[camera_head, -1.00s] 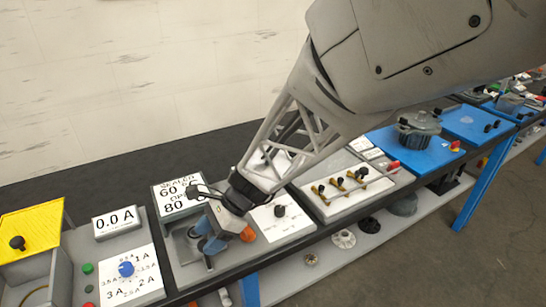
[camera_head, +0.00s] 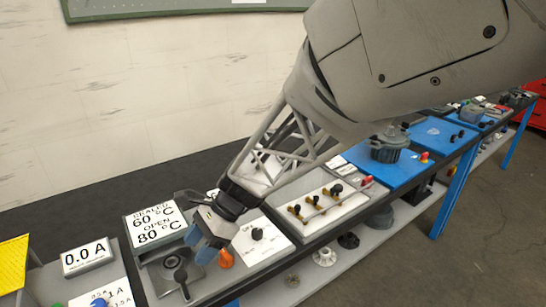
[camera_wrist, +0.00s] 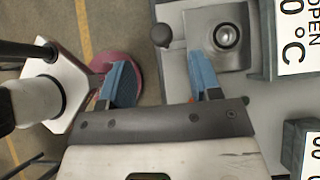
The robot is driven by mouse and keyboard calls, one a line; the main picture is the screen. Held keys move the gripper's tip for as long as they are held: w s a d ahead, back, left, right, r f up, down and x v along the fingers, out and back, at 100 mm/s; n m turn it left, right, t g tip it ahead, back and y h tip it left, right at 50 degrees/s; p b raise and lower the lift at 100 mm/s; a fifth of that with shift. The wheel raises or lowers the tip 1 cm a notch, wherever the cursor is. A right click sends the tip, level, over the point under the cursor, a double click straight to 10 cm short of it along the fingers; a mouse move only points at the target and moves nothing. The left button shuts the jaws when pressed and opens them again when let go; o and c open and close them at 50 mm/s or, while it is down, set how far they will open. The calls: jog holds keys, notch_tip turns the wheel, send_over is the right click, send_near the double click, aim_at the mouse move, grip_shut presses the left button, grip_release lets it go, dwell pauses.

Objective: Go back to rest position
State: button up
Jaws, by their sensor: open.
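My gripper (camera_head: 204,247) is in the head view at the end of my grey arm, above the panel with the temperature sign. In the wrist view my gripper (camera_wrist: 158,82) shows two blue fingers spread apart with nothing between them. Below it is a grey panel with a lever with a dark round knob (camera_wrist: 161,35) and a round metal socket (camera_wrist: 227,35). The same lever (camera_head: 180,275) stands just in front of the fingers in the head view. The rest position itself is not marked in any view.
A sign (camera_head: 154,223) reading sealed 60 °C, open 80 °C stands behind the gripper. A 0.0 A display (camera_head: 87,256) is at left. To the right are a panel with several black-knobbed brass parts (camera_head: 322,205) and a blue plate (camera_head: 360,160) with a grey pot (camera_head: 388,146).

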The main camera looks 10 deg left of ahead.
jog(key=d+r+n+t+h, duration=0.1)
jog(key=d+r+n+t, duration=0.15)
jog(key=d, duration=0.85)
jog(key=d+r+n+t+h, duration=0.15)
jog(key=d+r, duration=0.25)
jog(key=d, duration=0.7)
jog(key=s+d+r+n+t+h, duration=0.1)
jog(key=s+d, duration=0.3)
jog(key=d, duration=0.6)
jog(key=s+d+r+n+t+h, duration=0.1)
jog(key=s+d+n+t+h, duration=0.2)
jog(key=d, duration=0.8)
jog(key=shift+s+d+r+n+t, duration=0.15)
jog(key=shift+s+r+n+t, duration=0.25)
jog(key=shift+s+t, duration=0.15)
